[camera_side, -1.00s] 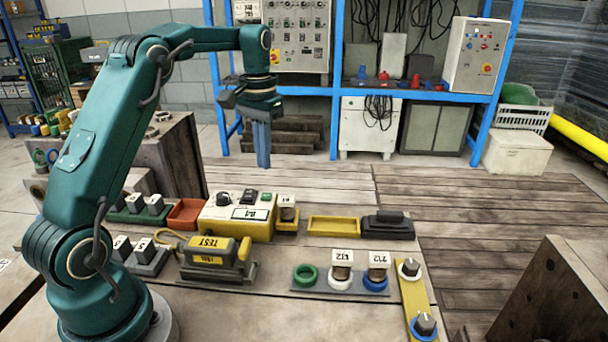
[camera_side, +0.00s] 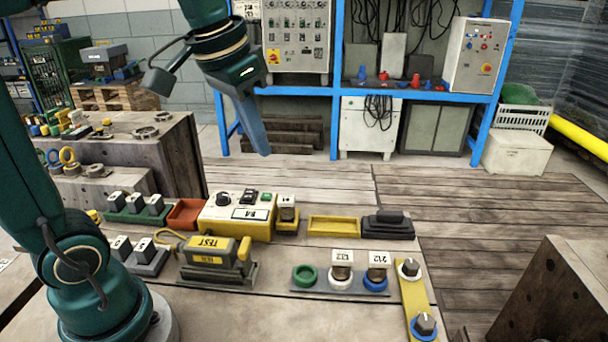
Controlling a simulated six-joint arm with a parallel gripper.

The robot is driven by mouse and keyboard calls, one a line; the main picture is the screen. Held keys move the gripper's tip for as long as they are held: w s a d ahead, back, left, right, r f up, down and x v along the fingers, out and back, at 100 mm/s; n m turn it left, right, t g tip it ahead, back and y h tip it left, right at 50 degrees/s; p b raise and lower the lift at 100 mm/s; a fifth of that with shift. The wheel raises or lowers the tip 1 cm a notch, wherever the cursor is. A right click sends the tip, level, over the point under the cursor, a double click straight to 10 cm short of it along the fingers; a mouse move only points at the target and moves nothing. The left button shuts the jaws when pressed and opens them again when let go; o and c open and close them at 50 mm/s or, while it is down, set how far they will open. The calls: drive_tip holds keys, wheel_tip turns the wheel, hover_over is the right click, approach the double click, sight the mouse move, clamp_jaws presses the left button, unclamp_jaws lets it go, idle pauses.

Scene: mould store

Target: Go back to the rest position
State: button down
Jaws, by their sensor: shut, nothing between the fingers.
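My gripper (camera_side: 262,150) hangs in the air above the far side of the bench, tilted with its fingers pointing down and a little to the right. Its fingers are together and nothing is held between them. It is well clear of the yellow device (camera_side: 238,217) with a dial and display below it. My upper arm links run out of the top and left of the picture. No mark for the rest position is visible.
On the bench (camera_side: 330,320) stand a TEST unit (camera_side: 215,250), an empty yellow tray (camera_side: 334,226), a red tray (camera_side: 186,214), a black block (camera_side: 388,226), coloured rings holding labelled blocks, and a yellow strip with knobs (camera_side: 413,290). A blue rack (camera_side: 337,80) stands behind.

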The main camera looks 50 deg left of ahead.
drive_tip(key=s+d+f+t, duration=0.1)
drive_tip(key=s+d+f, duration=0.3)
drive_tip(key=s+f, duration=0.3)
drive_tip(key=shift+s+f+t+h, duration=0.2)
drive_tip(key=shift+s+t+h, duration=0.15)
drive_tip(key=shift+s, duration=0.85)
idle(0.8)
